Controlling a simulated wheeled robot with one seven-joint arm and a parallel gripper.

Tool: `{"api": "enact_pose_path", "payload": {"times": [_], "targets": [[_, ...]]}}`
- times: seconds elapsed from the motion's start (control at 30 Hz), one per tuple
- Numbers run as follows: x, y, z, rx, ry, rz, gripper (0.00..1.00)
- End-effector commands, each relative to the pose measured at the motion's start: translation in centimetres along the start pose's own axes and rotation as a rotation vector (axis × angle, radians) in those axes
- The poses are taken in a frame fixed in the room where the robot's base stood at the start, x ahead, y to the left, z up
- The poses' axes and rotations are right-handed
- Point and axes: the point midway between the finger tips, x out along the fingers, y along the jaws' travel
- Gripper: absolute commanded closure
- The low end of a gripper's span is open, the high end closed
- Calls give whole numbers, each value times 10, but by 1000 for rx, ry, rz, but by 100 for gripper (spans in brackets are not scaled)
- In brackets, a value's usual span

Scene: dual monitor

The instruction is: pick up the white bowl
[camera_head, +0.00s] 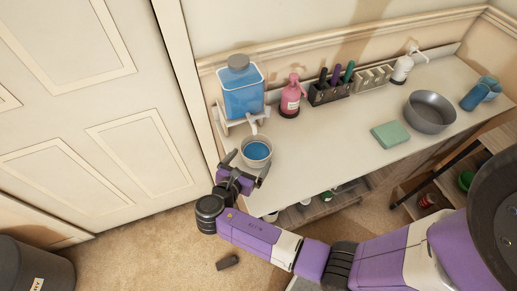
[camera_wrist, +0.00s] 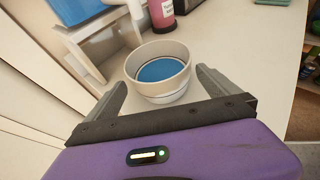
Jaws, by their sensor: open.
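The white bowl (camera_head: 257,148) stands upright on the white counter, below the spout of a blue dispenser. It has a blue inside or blue contents; I cannot tell which. In the wrist view the bowl (camera_wrist: 150,88) is just ahead of my gripper, roughly between and slightly beyond the two fingertips. My gripper (camera_head: 247,167) is open and empty at the counter's left front edge, with its fingers pointing toward the bowl. In the wrist view my gripper (camera_wrist: 161,85) has one finger on each side of the bowl's near part. Contact is not visible.
The blue dispenser (camera_head: 242,92) on its white stand is right behind the bowl. A pink bottle (camera_head: 291,97), a dark pen holder (camera_head: 330,91), a green block (camera_head: 390,134) and a grey metal bowl (camera_head: 430,111) are farther right. Counter right of the white bowl is clear.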

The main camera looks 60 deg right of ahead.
Motion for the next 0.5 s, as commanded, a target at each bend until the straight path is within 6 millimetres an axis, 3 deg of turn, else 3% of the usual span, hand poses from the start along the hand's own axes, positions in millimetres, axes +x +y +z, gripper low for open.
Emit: {"api": "enact_pose_path", "payload": {"times": [0.5], "targets": [[60,0,3,2,0,-1,0]]}}
